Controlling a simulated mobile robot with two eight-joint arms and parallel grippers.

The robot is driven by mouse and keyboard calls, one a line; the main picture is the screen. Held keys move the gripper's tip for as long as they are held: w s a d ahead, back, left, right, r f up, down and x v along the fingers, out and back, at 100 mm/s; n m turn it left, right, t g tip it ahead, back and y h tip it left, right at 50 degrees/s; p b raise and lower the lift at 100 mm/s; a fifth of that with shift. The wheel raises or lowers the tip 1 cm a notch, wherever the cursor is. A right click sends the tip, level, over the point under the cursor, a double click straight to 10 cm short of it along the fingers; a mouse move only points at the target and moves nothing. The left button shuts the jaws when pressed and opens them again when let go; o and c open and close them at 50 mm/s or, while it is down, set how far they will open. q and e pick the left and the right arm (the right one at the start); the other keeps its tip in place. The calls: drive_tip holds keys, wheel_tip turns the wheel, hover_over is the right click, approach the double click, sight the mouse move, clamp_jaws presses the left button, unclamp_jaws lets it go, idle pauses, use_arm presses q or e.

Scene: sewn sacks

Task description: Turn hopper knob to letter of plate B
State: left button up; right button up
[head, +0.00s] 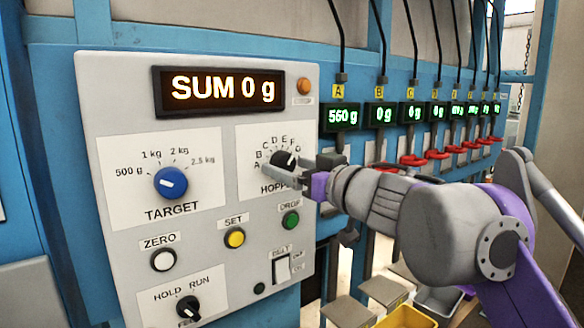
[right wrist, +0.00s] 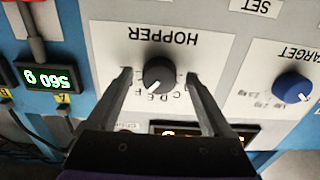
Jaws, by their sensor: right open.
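The hopper knob (head: 284,160) is black and round with a white mark, on a white label with letters around it, partly hidden by my right gripper (head: 290,174). In the right wrist view, upside down, the hopper knob (right wrist: 158,75) sits between the open fingers of my right gripper (right wrist: 158,76), with a gap on both sides. Its white mark points toward the E–F side of the letters; I cannot tell the exact letter. The yellow B tag (head: 379,93) is above a display (head: 380,115) reading 0 g. My left gripper is not in view.
The panel (head: 112,215) also holds a blue target knob (head: 171,182), yellow set button (head: 234,238), green drop button (head: 290,219) and hold/run knob (head: 188,308). The sum display (head: 218,90) reads 0 g. The A display (head: 339,118) reads 560 g.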

clamp_jaws()
idle(0.3)
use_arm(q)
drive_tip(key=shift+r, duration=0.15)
use_arm(e)
drive_tip(key=n+p, duration=0.3)
drive_tip(key=n, duration=0.1)
drive_tip(key=shift+r, duration=0.2)
drive_tip(key=n+p, duration=0.3)
drive_tip(key=n, duration=0.2)
drive_tip(key=shift+d+n, duration=0.1)
drive_tip(key=shift+n, duration=0.3)
drive_tip(key=n+p, duration=0.3)
drive_tip(key=n, duration=0.2)
drive_tip(key=shift+w+r, duration=0.1)
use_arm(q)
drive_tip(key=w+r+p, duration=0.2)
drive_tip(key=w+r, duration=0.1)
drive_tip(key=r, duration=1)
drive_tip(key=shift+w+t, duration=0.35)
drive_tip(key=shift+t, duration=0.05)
use_arm(e)
drive_tip(key=shift+n, duration=2.5)
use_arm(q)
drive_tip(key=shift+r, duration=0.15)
